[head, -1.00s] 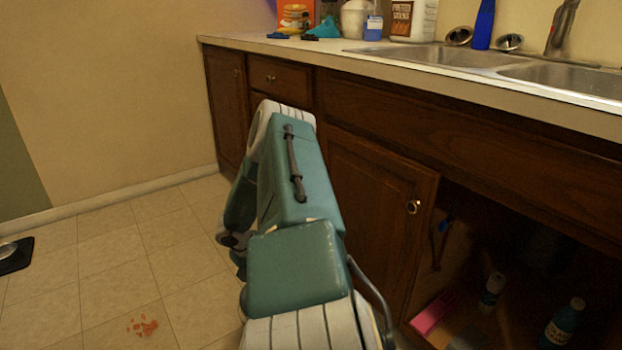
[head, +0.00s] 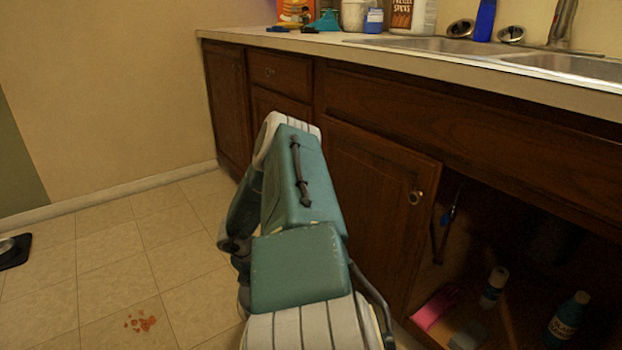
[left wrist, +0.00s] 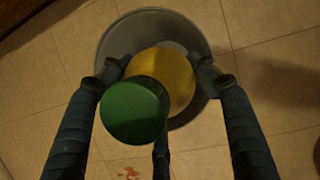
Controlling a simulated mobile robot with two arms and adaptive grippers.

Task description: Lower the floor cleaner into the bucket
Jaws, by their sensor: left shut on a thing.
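The floor cleaner is a yellow bottle (left wrist: 178,78) with a wide green cap (left wrist: 135,108), seen from above in the left wrist view. My left gripper (left wrist: 157,76) is shut on it, with fingers on both sides of the yellow body and another finger at the lower side. The grey round bucket (left wrist: 118,38) is below and around the bottle in this view. The bottle overlaps the bucket opening; I cannot tell how deep its base is. In the head view my arm hides the gripper, bottle and bucket. My right gripper is in neither view.
An open sink cabinet (head: 520,260) at the right holds a pink item (head: 436,306), a white bottle (head: 493,287) and a dark bottle (head: 566,320). A cabinet door (head: 375,205) is beside my arm. Tiled floor (head: 150,260) with a reddish spill (head: 140,322) is open to the left.

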